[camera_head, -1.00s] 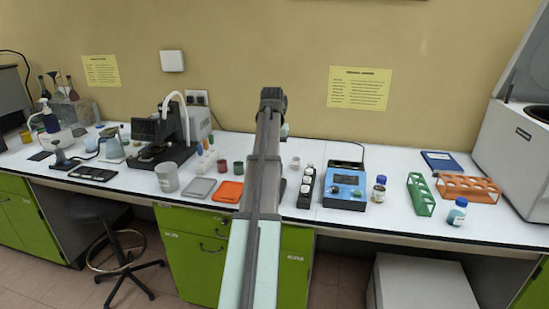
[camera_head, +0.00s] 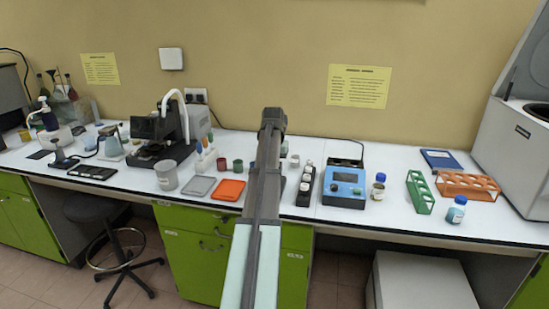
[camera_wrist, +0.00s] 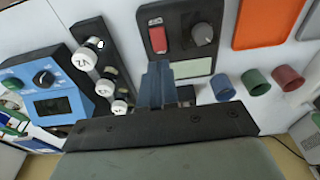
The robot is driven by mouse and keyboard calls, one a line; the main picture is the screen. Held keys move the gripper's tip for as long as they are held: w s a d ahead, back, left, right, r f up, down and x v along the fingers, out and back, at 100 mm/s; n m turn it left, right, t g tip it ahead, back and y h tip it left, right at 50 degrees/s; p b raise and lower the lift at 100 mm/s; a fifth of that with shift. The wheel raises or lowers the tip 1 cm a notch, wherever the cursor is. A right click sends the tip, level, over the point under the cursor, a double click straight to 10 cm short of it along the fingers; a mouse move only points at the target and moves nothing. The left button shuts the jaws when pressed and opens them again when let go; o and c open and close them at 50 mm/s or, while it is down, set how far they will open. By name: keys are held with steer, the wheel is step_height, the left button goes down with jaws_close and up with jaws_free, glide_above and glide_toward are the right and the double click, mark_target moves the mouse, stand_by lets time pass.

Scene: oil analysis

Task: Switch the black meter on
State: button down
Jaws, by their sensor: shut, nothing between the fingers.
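The black meter (camera_wrist: 186,54) shows in the wrist view, upper middle, with a red switch (camera_wrist: 158,40), a dark round knob (camera_wrist: 203,34) and a pale display. In the head view it is hidden behind my arm. My gripper (camera_wrist: 158,68) is shut and empty, pointing at the meter. In the wrist view its fingertips lie just below the red switch and overlap the meter's face near the display's left end. I cannot tell whether they touch it. Which way the switch is tipped is unclear.
Small blue (camera_wrist: 223,87), green (camera_wrist: 256,82) and red (camera_wrist: 288,78) cups are on the other side. An orange tray (camera_head: 228,190) lies close by.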

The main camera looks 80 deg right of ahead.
steer(key=f, duration=0.5)
steer(key=shift+d+f, duration=0.4)
steer(key=shift+d+f, duration=0.3)
steer(key=shift+f, duration=0.25)
steer(key=shift+a, duration=1.05)
steer(key=shift+r, duration=0.1)
step_height(320, 180, up, 15)
steer(key=a, duration=0.1)
steer(key=shift+f, duration=0.2)
